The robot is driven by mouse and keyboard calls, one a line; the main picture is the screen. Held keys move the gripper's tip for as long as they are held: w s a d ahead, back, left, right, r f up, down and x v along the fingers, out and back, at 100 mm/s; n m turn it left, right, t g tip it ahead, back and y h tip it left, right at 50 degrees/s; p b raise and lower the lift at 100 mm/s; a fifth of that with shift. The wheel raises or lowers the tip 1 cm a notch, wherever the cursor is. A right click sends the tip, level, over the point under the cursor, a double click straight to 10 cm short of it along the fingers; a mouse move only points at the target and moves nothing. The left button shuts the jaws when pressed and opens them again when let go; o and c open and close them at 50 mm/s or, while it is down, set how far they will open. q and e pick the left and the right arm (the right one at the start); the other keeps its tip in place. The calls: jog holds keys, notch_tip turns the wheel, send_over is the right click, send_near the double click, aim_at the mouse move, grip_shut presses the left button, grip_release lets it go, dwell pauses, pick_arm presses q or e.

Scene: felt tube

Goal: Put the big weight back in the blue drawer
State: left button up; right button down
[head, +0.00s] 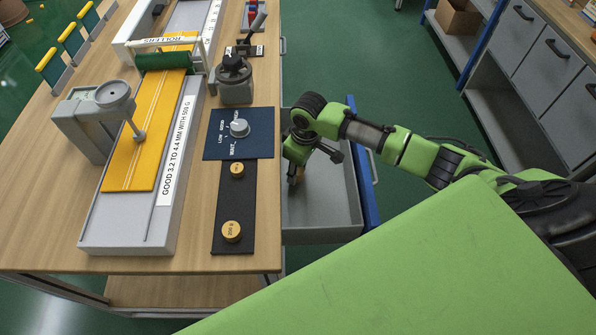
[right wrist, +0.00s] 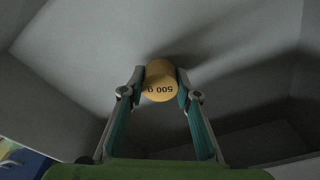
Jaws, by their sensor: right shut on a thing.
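The big weight (right wrist: 160,82) is a brass-coloured cylinder marked 500 g, seen between the fingers in the right wrist view. My right gripper (right wrist: 161,84) is shut on it, one finger on each side. In the head view my right gripper (head: 293,180) reaches down inside the open blue drawer (head: 368,203), near its table-side wall, and mostly hides the weight. The drawer has a blue front and a grey inside, which looks otherwise empty. I cannot tell whether the weight touches the drawer floor. My left gripper is not in view.
A dark strip (head: 234,200) on the table holds two smaller brass weights, one at its front (head: 231,231) and one at its back (head: 237,169). A dial panel (head: 239,133) and a roller device with a yellow felt strip (head: 145,130) stand beside it. Grey cabinets (head: 553,60) stand far right.

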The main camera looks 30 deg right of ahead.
aim_at(302, 172)
jog(key=shift+d+f, duration=0.15)
jog(key=shift+f, duration=0.4)
jog(key=c, duration=1.6)
grip_release()
jog(key=shift+f, duration=0.15)
jog(key=shift+o, duration=0.2)
notch_tip(302, 172, up, 12)
jog(key=s, duration=0.1)
jog(key=shift+s+d+p, duration=0.2)
jog(key=shift+d+p, duration=0.15)
